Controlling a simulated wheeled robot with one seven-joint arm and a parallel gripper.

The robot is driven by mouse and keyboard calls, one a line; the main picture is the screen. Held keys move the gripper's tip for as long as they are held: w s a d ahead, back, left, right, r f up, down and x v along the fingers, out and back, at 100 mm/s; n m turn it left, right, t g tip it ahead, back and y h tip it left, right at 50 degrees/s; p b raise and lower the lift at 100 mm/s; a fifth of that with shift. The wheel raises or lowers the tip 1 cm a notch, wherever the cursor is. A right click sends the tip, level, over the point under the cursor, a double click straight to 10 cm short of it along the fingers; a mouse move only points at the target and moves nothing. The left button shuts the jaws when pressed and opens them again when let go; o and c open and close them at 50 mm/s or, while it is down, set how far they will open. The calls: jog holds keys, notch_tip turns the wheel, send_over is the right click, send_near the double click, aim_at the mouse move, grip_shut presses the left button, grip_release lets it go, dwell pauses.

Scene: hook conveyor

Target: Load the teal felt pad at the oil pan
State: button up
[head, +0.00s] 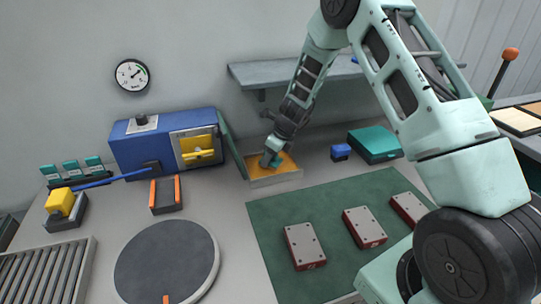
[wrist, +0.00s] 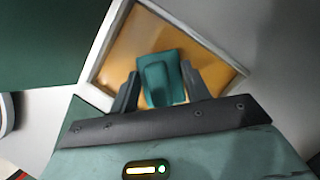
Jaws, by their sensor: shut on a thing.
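The oil pan (head: 277,182) is a shallow pale-rimmed tray with an amber inside, at the middle of the bench in the head view. It fills much of the wrist view (wrist: 104,38). My gripper (head: 272,155) points down over the pan. In the wrist view my gripper (wrist: 160,88) is shut on the teal felt pad (wrist: 160,75), with a dark finger on either side. The pad (head: 267,161) shows small in the head view, over the amber. I cannot tell whether its underside touches the oil.
A dark green upright panel (head: 232,150) stands at the pan's left, beside a blue machine (head: 135,150). A shelf (head: 250,73) overhangs behind. Red-brown blocks sit on a green mat (head: 272,220) in front.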

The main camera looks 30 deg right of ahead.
jog(key=shift+r+p, duration=3.15)
jog(key=shift+r, duration=0.35)
jog(key=shift+f, duration=0.1)
